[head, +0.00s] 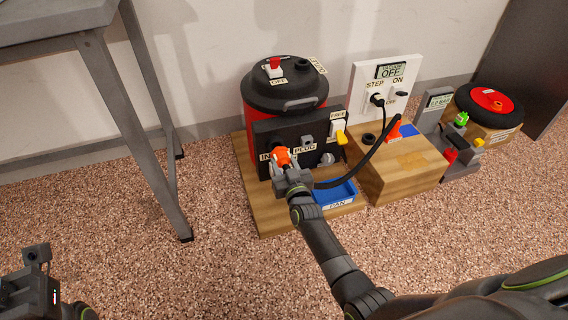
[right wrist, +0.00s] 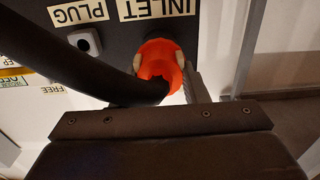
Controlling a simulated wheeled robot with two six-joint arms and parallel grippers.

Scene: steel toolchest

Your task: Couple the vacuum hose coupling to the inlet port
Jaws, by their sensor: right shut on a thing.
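The orange hose coupling (head: 282,157) is at the black front panel (head: 318,127) of the red vacuum, by the partly covered INLET label. My right gripper (head: 285,167) is shut on it. In the right wrist view the coupling (right wrist: 158,62) sits between the fingers, right in front of the dark inlet port (right wrist: 160,42) under the INLET label. The coupling hides most of the port, so I cannot tell how deep it sits. The black hose (head: 362,162) curves from the coupling to the right. My left gripper (head: 35,255) is at the lower left, empty; its jaws are unclear.
A blue PAN tray (head: 336,194) stands on the wooden base just right of my right gripper. A wooden block (head: 400,170) with a switch panel (head: 385,85) reading OFF is further right. A grey table leg (head: 135,135) stands at left. Floor between is clear.

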